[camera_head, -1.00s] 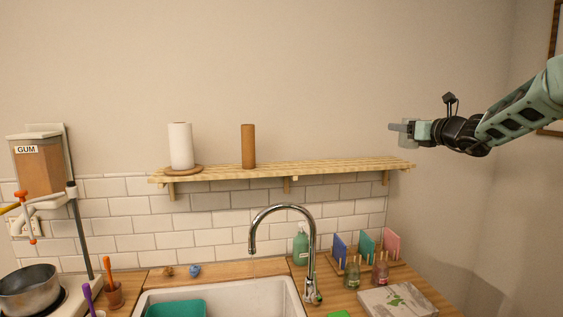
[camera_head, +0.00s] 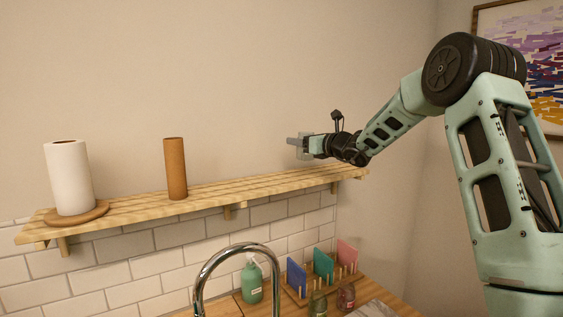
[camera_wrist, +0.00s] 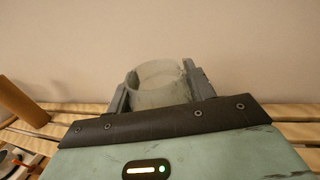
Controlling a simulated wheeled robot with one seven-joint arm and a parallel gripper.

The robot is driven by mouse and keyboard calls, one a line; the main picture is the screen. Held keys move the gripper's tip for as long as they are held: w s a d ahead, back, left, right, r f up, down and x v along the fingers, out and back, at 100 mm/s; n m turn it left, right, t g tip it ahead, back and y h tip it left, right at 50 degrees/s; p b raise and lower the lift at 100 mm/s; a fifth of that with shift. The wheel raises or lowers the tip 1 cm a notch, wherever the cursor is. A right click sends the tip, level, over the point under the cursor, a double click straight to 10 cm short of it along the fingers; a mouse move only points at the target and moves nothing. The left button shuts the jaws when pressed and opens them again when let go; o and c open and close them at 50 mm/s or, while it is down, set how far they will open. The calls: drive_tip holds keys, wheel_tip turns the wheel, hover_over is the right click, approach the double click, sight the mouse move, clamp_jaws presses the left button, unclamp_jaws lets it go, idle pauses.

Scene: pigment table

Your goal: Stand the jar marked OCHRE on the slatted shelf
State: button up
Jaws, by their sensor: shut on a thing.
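The slatted shelf (camera_head: 262,184) is a long pale wooden board on brackets, fixed to the wall above the tiles. My gripper (camera_head: 298,144) is just above the shelf's right part in the head view. In the wrist view, my gripper (camera_wrist: 158,88) is shut on a clear, greyish jar (camera_wrist: 158,76), with one finger on each side of it. The jar's rim is visible and its lower part is hidden behind the gripper body. I see no label on it, so I cannot read OCHRE. Shelf slats (camera_wrist: 285,113) show behind and below the gripper.
A brown cylinder (camera_head: 175,168) and a paper roll (camera_head: 69,178) on a round wooden base stand left on the shelf. The shelf between the cylinder and my gripper is bare. Below are a tap (camera_head: 238,252), a green bottle (camera_head: 251,282) and a rack with coloured panels (camera_head: 323,265).

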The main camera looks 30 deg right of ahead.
sight(302, 157)
wheel_tip(302, 157, down, 5)
drive_tip(key=shift+p, duration=0.95)
drive_tip(key=shift+f, duration=0.3)
drive_tip(key=shift+f, duration=0.1)
drive_tip(key=o, duration=1)
drive_tip(key=shift+s, duration=0.1)
drive_tip(key=b+v, duration=0.5)
drive_tip(key=v, duration=0.7)
